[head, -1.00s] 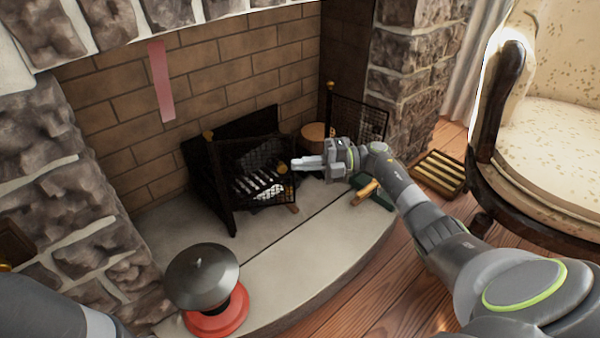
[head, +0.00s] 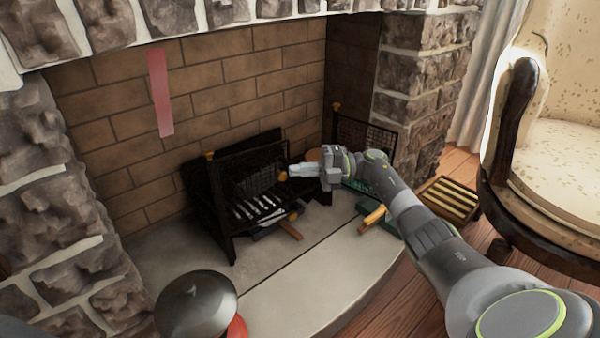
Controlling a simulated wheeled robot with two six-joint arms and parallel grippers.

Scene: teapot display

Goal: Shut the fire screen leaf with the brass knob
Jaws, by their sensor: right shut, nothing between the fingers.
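The fire screen has a black mesh left leaf (head: 259,168) standing at an angle on the hearth in front of the fireplace. A small brass knob (head: 282,175) sits near that leaf's right edge. My right gripper (head: 291,171) is shut and empty, its fingertips pointing left right beside the knob; I cannot tell whether they touch. Another mesh leaf (head: 366,133) stands behind my right gripper, with a brass finial (head: 336,106) at its left post; my wrist hides its lower part. My left gripper is out of view.
A dark round lid over a red base (head: 195,305) stands at the front left of the hearth. A green object with a yellow handle (head: 374,216) lies below my right arm. A slatted wooden piece (head: 450,198) and an armchair (head: 550,150) are at right.

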